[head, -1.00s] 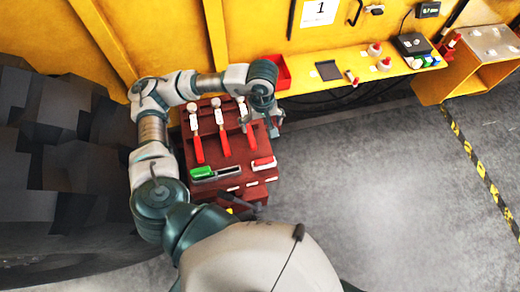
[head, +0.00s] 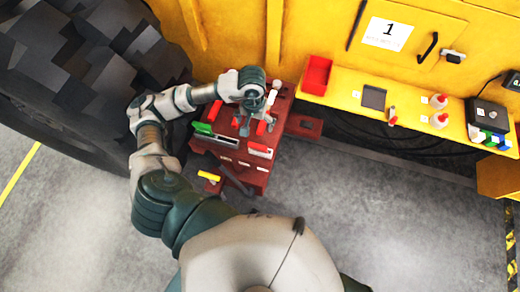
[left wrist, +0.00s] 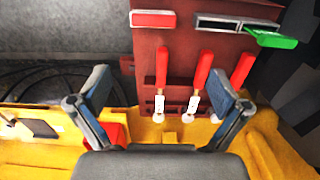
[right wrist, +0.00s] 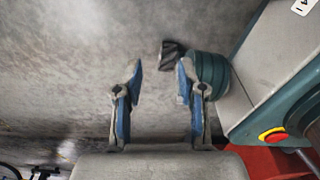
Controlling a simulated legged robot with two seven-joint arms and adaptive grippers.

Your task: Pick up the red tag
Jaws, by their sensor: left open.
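A dark red cart (head: 235,158) carries several red pieces. In the left wrist view, three long red pieces with white ends lie in a row: left (left wrist: 161,78), middle (left wrist: 201,70) and right (left wrist: 241,68). A short red block (left wrist: 153,18) lies at the cart's edge; it also shows in the head view (head: 260,149). I cannot tell which is the red tag. My left gripper (head: 247,122) is open and empty above the cart, its fingers spread around the left and middle long pieces in its wrist view. My right gripper (right wrist: 160,80) is open and empty over grey floor.
A green piece (head: 203,128) lies beside a dark slot on the cart. A yellow shelf (head: 345,98) behind holds a red bin (head: 316,75) and bottles. A large black tire (head: 85,60) stands at left.

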